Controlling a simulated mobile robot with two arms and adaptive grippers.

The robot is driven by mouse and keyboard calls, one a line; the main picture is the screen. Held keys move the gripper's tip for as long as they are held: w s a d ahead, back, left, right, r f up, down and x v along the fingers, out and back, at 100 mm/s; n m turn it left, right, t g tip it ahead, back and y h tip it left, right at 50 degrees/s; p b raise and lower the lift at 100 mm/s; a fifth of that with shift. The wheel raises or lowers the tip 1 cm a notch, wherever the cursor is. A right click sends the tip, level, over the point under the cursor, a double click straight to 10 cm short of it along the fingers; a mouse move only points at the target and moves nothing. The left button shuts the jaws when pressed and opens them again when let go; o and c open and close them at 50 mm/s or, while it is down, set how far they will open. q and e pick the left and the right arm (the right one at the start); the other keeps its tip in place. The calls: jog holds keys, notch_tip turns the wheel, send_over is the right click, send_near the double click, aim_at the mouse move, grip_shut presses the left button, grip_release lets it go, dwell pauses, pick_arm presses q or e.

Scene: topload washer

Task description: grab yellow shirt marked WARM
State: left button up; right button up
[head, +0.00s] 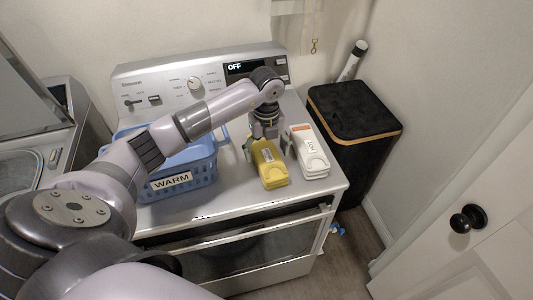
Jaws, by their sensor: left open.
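The yellow shirt (271,171) is a folded stack with a small label on top; the label's text is too small to read. It lies on the washer top (225,187), right of the blue basket. My left gripper (267,146) is above the shirt's far end, pointing down, with its fingers apart on either side of it. I cannot tell whether the fingers touch the shirt. A blue basket (203,172) with a WARM label on its front stands to the left, partly hidden by my left arm. My right gripper is not in view.
A white folded shirt (311,158) with an orange patch and a label lies close to the right of the yellow one. The control panel (200,80) rises behind. A black bin (352,112) stands right of the washer, and a white door (480,220) is at the right.

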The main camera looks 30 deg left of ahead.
pick_arm(q)
jog(key=shift+f, duration=1)
jog(key=c, duration=1.4)
